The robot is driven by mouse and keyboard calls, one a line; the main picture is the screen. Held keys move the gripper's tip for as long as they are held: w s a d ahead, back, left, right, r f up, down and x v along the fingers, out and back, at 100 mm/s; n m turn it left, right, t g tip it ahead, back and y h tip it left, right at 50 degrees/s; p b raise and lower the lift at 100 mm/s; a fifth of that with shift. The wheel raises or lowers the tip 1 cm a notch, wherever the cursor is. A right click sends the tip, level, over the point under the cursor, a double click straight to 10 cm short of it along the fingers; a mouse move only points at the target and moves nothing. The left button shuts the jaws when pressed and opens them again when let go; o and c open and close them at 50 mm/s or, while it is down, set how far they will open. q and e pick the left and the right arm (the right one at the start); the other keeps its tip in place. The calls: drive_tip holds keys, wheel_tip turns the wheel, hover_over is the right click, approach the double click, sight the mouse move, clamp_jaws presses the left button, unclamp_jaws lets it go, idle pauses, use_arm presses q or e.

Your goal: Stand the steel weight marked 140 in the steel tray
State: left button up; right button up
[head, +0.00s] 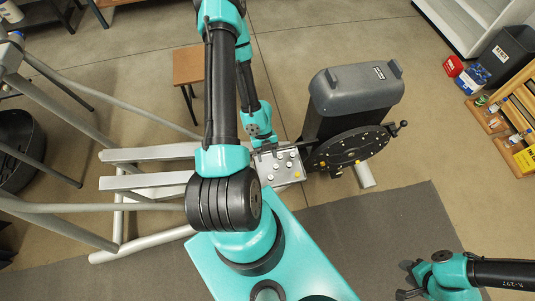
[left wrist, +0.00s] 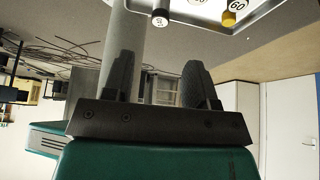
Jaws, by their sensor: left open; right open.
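The steel tray (head: 290,179) sits beside the flywheel in the head view, with several small pegs or weights on it, too small to read. Its edge also shows at the top of the left wrist view (left wrist: 215,27). There a dark weight with a white end (left wrist: 160,18) has a mark I cannot read for certain, and a yellow weight (left wrist: 229,18) is near a 60 mark. My left gripper (head: 266,147) is at the tray's far edge, open and empty; its spread fingers show in the left wrist view (left wrist: 160,80). My right gripper (head: 406,280) is open and empty, away at lower right.
The black flywheel (head: 350,148) with its crank and the grey housing (head: 355,88) stand right of the tray. Silver frame rails (head: 150,182) run to the left. A wooden stool (head: 189,66) is behind. Dark mat (head: 390,225) floor is free between the flywheel and my right arm.

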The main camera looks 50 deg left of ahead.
idle(0.3)
use_arm(q)
drive_tip(key=w+d+r+n+t, duration=0.1)
drive_tip(key=w+d+r+n, duration=0.1)
drive_tip(key=w+d+n, duration=0.3)
drive_tip(key=w+d+r+n+t+y, duration=0.1)
drive_tip(key=w+d+n, duration=0.4)
drive_tip(key=d+n, duration=0.6)
drive_tip(key=shift+d+r+n+t+y, duration=0.35)
drive_tip(key=shift+r+n, duration=0.45)
drive_tip(key=shift+n, duration=3.1)
